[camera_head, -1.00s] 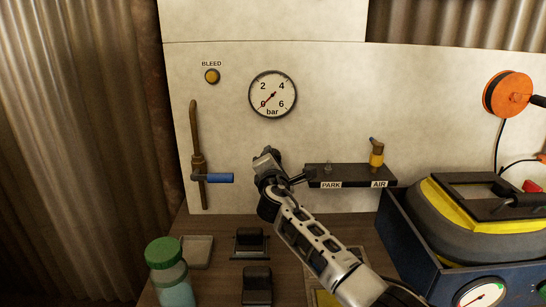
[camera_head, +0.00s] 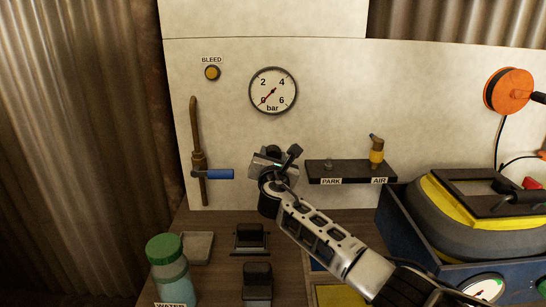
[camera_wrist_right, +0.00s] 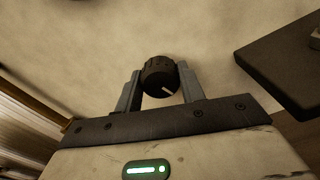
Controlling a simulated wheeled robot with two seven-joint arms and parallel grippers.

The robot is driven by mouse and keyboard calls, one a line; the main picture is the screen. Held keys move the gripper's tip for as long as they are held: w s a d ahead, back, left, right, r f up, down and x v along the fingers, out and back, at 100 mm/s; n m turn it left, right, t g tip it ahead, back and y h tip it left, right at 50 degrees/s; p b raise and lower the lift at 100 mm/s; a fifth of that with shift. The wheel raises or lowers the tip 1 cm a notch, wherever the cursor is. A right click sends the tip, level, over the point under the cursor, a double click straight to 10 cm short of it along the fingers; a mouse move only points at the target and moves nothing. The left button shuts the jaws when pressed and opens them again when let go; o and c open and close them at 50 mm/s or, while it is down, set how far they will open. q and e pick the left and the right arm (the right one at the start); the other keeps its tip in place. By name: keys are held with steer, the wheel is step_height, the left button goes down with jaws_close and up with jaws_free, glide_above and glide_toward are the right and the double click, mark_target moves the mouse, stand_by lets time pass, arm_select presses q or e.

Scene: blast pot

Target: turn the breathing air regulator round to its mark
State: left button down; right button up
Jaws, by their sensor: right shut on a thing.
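The breathing air regulator, which I take to be the black ribbed knob with a white pointer line (camera_wrist_right: 159,76), sits against the pale panel in the right wrist view. Its line points down and to the right. My right gripper (camera_wrist_right: 159,84) has one grey finger on each side of the knob and is shut on it. In the head view my right gripper (camera_head: 268,162) is at the panel below the gauge and hides most of the knob. I cannot make out the regulator's mark. My left gripper is not in view.
A bar gauge (camera_head: 273,91) reads near 0 above. A dark shelf labelled PARK and AIR (camera_head: 350,180) juts out to the right. A blue-handled lever (camera_head: 219,174) is at left. A green-lidded bottle (camera_head: 167,270) and a blue crate (camera_head: 402,232) stand in front.

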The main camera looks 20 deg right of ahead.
steer(key=shift+r, duration=0.1)
stand_by(0.4)
steer(key=o, duration=1)
steer(key=b+v, duration=0.1)
steer(key=v, duration=1.5)
